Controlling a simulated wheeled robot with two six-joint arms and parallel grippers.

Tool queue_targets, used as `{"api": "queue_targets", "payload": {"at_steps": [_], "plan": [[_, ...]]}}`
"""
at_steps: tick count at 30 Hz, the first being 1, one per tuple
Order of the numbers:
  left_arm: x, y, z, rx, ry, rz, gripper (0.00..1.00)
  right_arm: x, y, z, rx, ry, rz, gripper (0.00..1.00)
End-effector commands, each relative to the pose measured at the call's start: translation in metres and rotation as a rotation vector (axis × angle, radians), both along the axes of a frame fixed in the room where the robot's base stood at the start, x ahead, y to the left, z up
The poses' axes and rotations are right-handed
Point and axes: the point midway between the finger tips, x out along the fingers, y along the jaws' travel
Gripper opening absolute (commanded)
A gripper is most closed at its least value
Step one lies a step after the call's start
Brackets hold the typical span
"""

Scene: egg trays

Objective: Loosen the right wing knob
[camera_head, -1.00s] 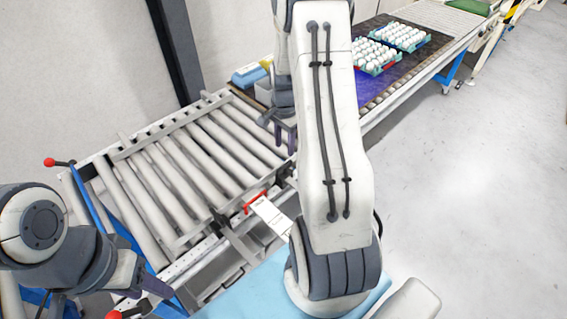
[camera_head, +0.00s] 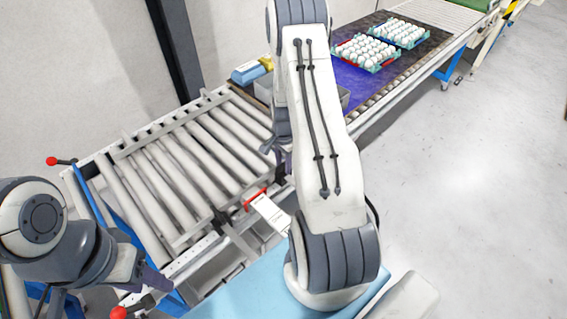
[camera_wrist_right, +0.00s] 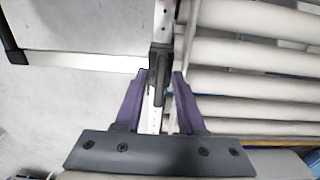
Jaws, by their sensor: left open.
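A dark upright piece that looks like the right wing knob (camera_wrist_right: 159,72) sits on the pale metal rail (camera_wrist_right: 153,112) in the right wrist view. My right gripper (camera_wrist_right: 160,73) has its two purple fingers on either side of it, with narrow gaps; contact is not clear. In the head view my right gripper (camera_head: 284,164) is low at the conveyor's near side, largely behind its own arm, and I cannot make out this knob there. My left gripper (camera_head: 152,280) is open at the lower left, close to a red-ended lever (camera_head: 119,312).
The roller conveyor (camera_head: 165,185) fills the left middle. Another dark fitting (camera_head: 220,218) and a red-edged white plate (camera_head: 268,213) are on its near side. Egg trays (camera_head: 366,54) stand on the far belt. Open floor (camera_head: 470,200) lies to the right.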

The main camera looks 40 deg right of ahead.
Motion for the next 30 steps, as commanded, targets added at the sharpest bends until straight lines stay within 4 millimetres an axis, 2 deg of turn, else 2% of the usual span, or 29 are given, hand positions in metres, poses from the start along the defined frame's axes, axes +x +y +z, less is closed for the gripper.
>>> {"api": "queue_targets", "payload": {"at_steps": [1, 2, 3, 17, 30], "plan": [[0.0, 0.0, 0.0, 0.0, 0.0, 0.0, 0.5, 0.0, 0.0, 0.0, 0.0, 0.0, 0.0, 0.15], [0.0, 0.0, 0.0, 0.0, 0.0, 0.0, 0.5, 0.0, 0.0, 0.0, 0.0, 0.0, 0.0, 0.04], [0.0, 0.0, 0.0, 0.0, 0.0, 0.0, 0.5, 0.0, 0.0, 0.0, 0.0, 0.0, 0.0, 0.0], [0.0, 0.0, -0.003, 0.0, 0.0, 0.0, 0.5, 0.0, 0.0, 0.0, 0.0, 0.0, 0.073, 0.0], [0.0, 0.0, -0.013, 0.0, 0.0, -0.001, 0.5, 0.001, 0.0, 0.0, -0.001, -0.001, 0.432, 0.0]]}}
